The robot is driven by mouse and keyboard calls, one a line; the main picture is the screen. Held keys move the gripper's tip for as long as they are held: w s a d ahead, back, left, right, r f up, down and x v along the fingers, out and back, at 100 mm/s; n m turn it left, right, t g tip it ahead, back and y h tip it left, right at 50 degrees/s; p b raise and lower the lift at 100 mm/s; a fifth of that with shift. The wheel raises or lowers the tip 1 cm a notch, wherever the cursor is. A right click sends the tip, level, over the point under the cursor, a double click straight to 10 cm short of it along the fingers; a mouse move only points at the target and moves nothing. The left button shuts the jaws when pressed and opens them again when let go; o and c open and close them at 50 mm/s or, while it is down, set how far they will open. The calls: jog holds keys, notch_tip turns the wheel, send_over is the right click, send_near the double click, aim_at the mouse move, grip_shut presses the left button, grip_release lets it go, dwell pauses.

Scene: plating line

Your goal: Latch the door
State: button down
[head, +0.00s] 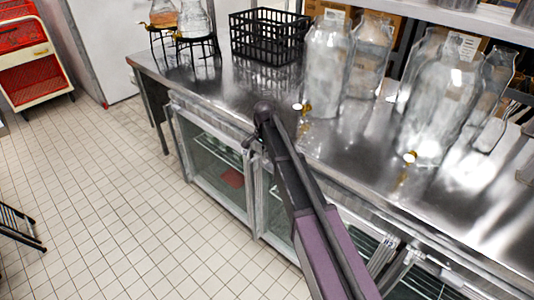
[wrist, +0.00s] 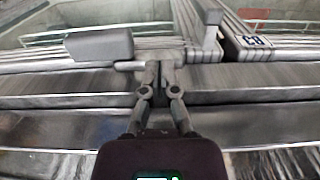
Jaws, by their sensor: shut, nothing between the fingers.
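My gripper (wrist: 158,78) is shut and empty in the wrist view. Its fingertips are at the ribbed metal edge of a door frame (wrist: 70,60). A grey latch-like block (wrist: 98,46) is just left of the fingertips, and its thin stem reaches close to them; I cannot tell if they touch. A second grey upright piece (wrist: 210,27) stands to the right. In the head view, a glass cabinet door (head: 212,160) is under the steel counter, left of my arm. I cannot tell which door the latch belongs to.
The steel counter (head: 225,92) holds a black crate (head: 268,37), several large glass jars (head: 326,65) and glass vessels on black stands (head: 197,40). My arm crosses the counter's front edge. A small dark-on-white label (wrist: 252,41) is right of the upright piece. Tiled floor (head: 95,200) is open at left.

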jog(key=shift+f, duration=0.3)
jog(key=shift+d, duration=0.3)
jog(key=shift+a+f, duration=0.1)
jog(key=shift+a, duration=0.3)
